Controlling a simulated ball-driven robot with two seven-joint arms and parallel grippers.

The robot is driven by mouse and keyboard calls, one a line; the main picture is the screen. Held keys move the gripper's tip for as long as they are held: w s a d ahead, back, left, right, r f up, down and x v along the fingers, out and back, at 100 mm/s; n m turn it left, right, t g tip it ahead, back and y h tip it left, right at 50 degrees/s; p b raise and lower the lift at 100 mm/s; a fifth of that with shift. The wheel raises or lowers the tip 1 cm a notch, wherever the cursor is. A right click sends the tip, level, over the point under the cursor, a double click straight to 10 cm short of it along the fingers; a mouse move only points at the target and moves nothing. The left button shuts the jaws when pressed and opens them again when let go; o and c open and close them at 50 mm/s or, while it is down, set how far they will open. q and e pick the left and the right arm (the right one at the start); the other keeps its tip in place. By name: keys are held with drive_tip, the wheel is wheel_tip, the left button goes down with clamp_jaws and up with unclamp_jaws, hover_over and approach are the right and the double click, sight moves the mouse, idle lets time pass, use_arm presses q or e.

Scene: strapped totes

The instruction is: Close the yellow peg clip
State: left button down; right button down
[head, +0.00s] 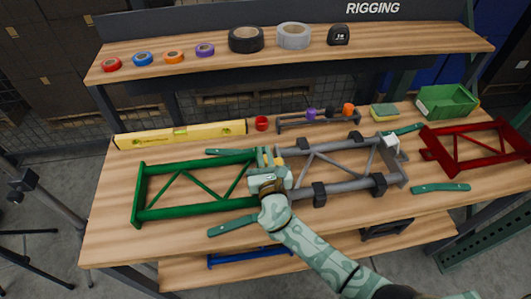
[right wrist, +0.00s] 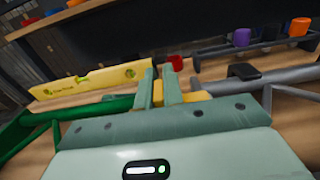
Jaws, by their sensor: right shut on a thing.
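My right gripper (head: 268,159) is at the joint between the green truss (head: 150,192) and the grey truss (head: 330,162). It is shut on the yellow peg clip (head: 279,162), which is mostly hidden by the fingers and hand. In the right wrist view the two fingers (right wrist: 159,88) stand upright, with yellow of the clip (right wrist: 157,94) showing between them and more yellow to their right. I cannot tell whether the clip's latch is fully down. My left gripper is not in view.
Teal straps (head: 440,188) lie around the trusses. Black clamps (head: 319,194) sit on the grey truss. Behind are a yellow level (head: 180,134), a red cup (head: 261,123) and a small rack (head: 290,124). A red truss (head: 478,147) and green bin (head: 446,101) are at right. The bench's front left is bare.

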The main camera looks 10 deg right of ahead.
drive_tip(key=shift+f, duration=0.2)
drive_tip(key=c, duration=1.5)
unclamp_jaws()
drive_tip(key=shift+r, duration=0.1)
drive_tip(key=s, duration=0.5)
drive_tip(key=s+p, duration=0.1)
drive_tip(key=s, duration=1)
drive_tip(key=shift+s+d+p, duration=0.2)
drive_tip(key=shift+d+p, duration=0.05)
drive_tip(key=shift+p, duration=0.05)
drive_tip(key=shift+d, duration=0.1)
